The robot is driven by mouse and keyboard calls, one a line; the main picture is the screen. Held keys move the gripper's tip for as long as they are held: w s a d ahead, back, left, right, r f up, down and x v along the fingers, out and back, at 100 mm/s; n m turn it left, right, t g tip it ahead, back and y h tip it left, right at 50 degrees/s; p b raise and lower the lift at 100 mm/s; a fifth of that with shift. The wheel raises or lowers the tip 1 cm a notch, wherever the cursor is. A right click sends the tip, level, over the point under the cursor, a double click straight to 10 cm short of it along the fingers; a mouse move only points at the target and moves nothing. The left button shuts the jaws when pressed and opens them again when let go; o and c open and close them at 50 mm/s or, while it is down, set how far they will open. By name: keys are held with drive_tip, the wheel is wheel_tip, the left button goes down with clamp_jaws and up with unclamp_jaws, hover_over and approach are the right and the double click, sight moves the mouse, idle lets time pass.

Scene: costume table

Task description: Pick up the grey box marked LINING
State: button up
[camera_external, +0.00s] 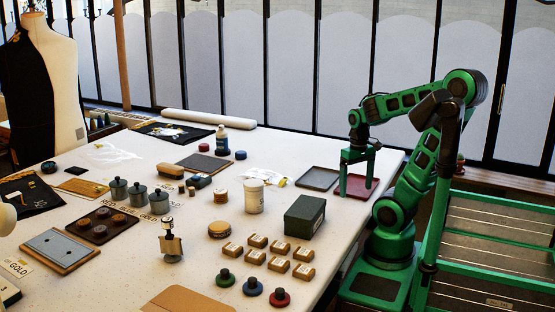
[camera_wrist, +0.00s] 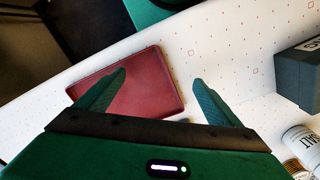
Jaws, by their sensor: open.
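A dark grey box (camera_external: 305,216) with a lid stands on the right part of the white table; I cannot read any marking on it. A grey box also shows at the right edge of the wrist view (camera_wrist: 298,78), partly cut off. My gripper (camera_external: 356,190) is open and empty, fingers pointing down, over or beside the dark red tray (camera_external: 357,182), behind and to the right of the box. In the wrist view my gripper (camera_wrist: 159,78) has its fingers apart, with the red tray (camera_wrist: 140,82) behind the left finger.
A white canister (camera_external: 254,197) stands left of the box. Several small cardboard boxes (camera_external: 279,264) lie in front of it, and stampers with coloured bases (camera_external: 252,287) stand nearer. A grey tray (camera_external: 318,178) lies behind it. The table's right edge is close to my base.

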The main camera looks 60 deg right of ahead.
drive_tip(key=shift+s+r, duration=0.2)
drive_tip(key=shift+s, duration=0.25)
drive_tip(key=shift+s+a+r, duration=0.15)
drive_tip(key=shift+s+r, duration=0.05)
drive_tip(key=shift+r, duration=0.05)
drive_tip(key=w+a+r+n+t+y, duration=0.3)
drive_tip(key=w+a+r+n+y, duration=0.25)
drive_tip(key=n, duration=0.65)
drive_tip(key=n+g+y, duration=0.4)
drive_tip(key=n+y, duration=0.4)
drive_tip(key=n, duration=0.5)
approach(310, 200)
drive_tip(key=x, duration=1)
drive_tip(key=shift+a, duration=0.15)
drive_tip(key=shift+c, duration=0.3)
